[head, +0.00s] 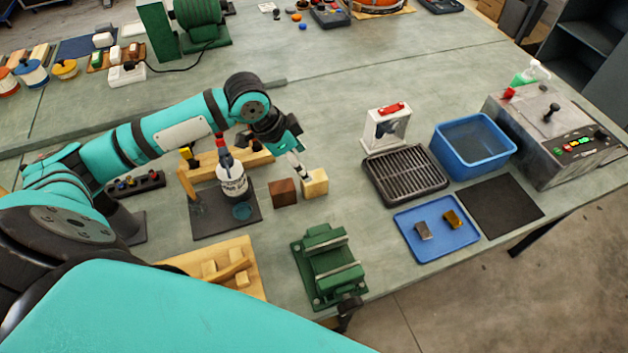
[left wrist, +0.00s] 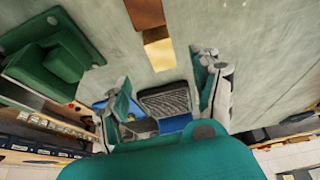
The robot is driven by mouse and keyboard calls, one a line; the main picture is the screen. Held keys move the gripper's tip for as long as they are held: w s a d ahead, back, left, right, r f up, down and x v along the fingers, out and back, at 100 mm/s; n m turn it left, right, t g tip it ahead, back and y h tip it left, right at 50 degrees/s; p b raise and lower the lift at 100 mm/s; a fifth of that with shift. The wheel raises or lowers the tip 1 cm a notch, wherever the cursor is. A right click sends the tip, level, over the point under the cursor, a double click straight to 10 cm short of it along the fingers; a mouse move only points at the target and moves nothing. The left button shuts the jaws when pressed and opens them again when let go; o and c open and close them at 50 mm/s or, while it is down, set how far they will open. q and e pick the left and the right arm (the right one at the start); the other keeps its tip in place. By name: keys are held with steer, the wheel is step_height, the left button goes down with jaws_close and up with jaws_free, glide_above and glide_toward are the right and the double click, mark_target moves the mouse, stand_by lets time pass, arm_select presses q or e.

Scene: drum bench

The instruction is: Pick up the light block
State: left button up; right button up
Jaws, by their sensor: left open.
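The light block (head: 315,182) is a pale wooden cube on the green-grey bench, just right of the dark brown block (head: 283,192). In the left wrist view the light block (left wrist: 160,52) shows at the upper middle, next to the dark block (left wrist: 147,13). My left gripper (head: 302,168) points down at the light block, with a finger overlapping its left edge in the head view. In the left wrist view its fingers (left wrist: 170,88) are spread apart, with nothing between them. I cannot tell whether a finger touches the block. My right gripper is not in view.
A green vise (head: 328,265) stands in front of the blocks. A white bottle (head: 232,180) stands on a dark plate to the left. A black grate (head: 405,173), a blue tray (head: 437,243) and a blue bin (head: 473,145) are to the right. Bench between blocks and grate is clear.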

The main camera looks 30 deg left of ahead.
mark_target(314, 177)
arm_select(q)
steer(key=shift+x, duration=0.8)
steer(key=shift+w+d+f, duration=0.15)
steer(key=shift+f, duration=0.35)
steer(key=shift+w+d+f, duration=0.1)
steer(key=shift+f, duration=0.1)
steer(key=p+x, duration=0.1)
steer(key=x, duration=0.2)
steer(key=shift+w+f+p, duration=0.25)
steer(key=shift+f+p, duration=0.05)
steer(key=shift+f, duration=0.05)
steer(key=shift+w+d+f, duration=0.15)
steer(key=shift+f, duration=0.3)
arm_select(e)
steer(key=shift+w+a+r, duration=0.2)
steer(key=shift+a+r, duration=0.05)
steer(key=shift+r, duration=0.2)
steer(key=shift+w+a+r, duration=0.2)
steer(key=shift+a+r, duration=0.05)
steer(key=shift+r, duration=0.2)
arm_select(q)
steer(key=c, duration=0.4)
jaws_close()
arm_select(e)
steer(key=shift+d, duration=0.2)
